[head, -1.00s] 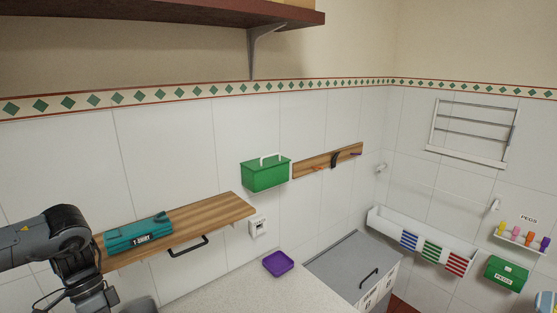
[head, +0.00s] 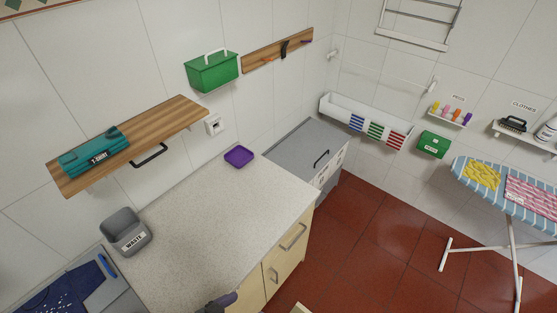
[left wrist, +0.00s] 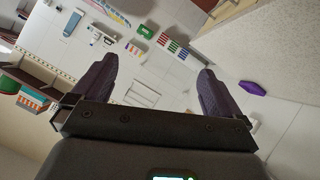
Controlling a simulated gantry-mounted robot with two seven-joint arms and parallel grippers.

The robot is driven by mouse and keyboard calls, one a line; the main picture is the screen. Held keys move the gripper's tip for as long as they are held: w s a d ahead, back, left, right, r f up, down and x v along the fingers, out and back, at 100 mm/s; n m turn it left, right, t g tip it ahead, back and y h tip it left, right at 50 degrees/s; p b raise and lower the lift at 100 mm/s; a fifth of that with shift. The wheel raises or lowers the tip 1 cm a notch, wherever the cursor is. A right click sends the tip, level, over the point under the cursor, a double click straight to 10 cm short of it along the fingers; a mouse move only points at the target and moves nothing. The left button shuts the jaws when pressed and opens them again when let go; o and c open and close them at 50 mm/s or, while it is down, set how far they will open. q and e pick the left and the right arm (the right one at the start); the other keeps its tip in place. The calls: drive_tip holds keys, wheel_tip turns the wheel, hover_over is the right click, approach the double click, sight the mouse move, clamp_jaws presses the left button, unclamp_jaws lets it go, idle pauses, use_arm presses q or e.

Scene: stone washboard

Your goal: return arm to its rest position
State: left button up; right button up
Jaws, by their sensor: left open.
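My left gripper (left wrist: 158,75) shows in the left wrist view, with its two dark fingers spread wide apart and nothing between them. The room's wall and fittings appear tilted beyond the fingers. In the head view only a small dark purplish-grey tip shows at the bottom edge, in front of the counter; I cannot tell which of my arms it belongs to. The rest of my left arm is out of the head view. My right gripper cannot be made out.
A speckled counter (head: 225,205) holds a purple tray (head: 239,156) and a grey waste bin (head: 125,231). A teal T-shirt box (head: 94,151) lies on the wooden shelf (head: 180,120). A green box (head: 211,73) hangs above. An ironing board (head: 515,215) stands right; red floor (head: 370,225) between is open.

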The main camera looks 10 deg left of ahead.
use_arm(q)
drive_tip(key=s+a+g+y, duration=0.6)
drive_tip(key=s+a+y, duration=0.1)
drive_tip(key=shift+s+r+n, duration=0.2)
drive_tip(key=shift+r+n, duration=0.1)
drive_tip(key=shift+r, duration=0.15)
idle(0.4)
